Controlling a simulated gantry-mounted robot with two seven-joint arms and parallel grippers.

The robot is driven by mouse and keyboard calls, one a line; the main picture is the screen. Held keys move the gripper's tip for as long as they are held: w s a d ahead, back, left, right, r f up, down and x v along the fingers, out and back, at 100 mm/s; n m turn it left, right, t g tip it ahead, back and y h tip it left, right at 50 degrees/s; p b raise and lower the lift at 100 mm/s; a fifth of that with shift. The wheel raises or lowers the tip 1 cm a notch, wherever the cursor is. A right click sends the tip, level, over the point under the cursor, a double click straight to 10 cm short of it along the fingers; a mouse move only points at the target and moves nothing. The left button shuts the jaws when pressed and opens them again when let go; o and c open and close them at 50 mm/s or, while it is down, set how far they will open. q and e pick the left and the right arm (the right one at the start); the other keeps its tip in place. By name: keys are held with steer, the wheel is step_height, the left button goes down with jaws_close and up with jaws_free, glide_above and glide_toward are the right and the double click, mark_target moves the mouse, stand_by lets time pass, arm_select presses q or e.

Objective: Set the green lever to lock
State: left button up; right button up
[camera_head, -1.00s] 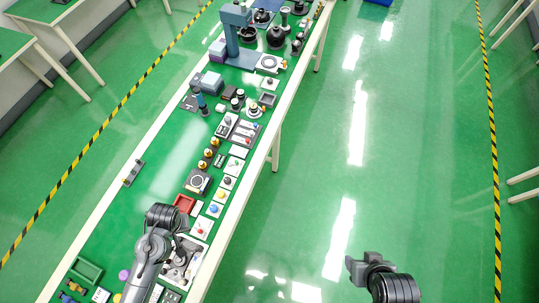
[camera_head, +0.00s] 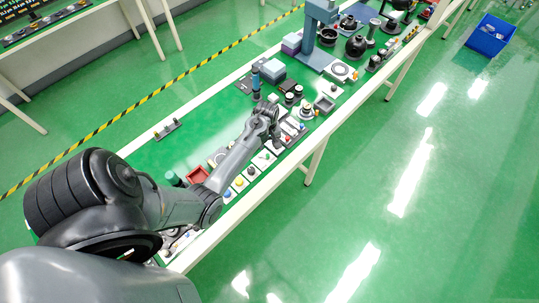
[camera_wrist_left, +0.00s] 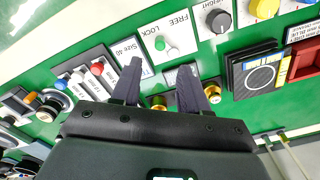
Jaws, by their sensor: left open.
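The green lever (camera_wrist_left: 160,43) shows in the left wrist view as a small green knob on a white plate lettered FREE and LOCK. Its exact angle between the two words is hard to tell. My left gripper (camera_wrist_left: 160,64) is open, with its two dark fingers apart and nothing held. In that picture the fingertips lie just below the plate, and no contact with the lever shows. In the head view my left gripper (camera_head: 268,112) is over the middle of the bench, and the lever is too small to make out surely. My right gripper is out of view.
In the left wrist view a black knob (camera_wrist_left: 216,20) is on the plate to the right. A red-capped switch (camera_wrist_left: 97,69) is to the left. Brass knobs (camera_wrist_left: 158,102) are partly behind the fingers. A red tray (camera_head: 197,175) stands on the crowded green bench.

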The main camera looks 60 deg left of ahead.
mark_target(268, 155)
arm_select(q)
step_height(268, 155, down, 9)
steer(key=shift+r+b, duration=0.1)
steer(key=shift+b, duration=0.45)
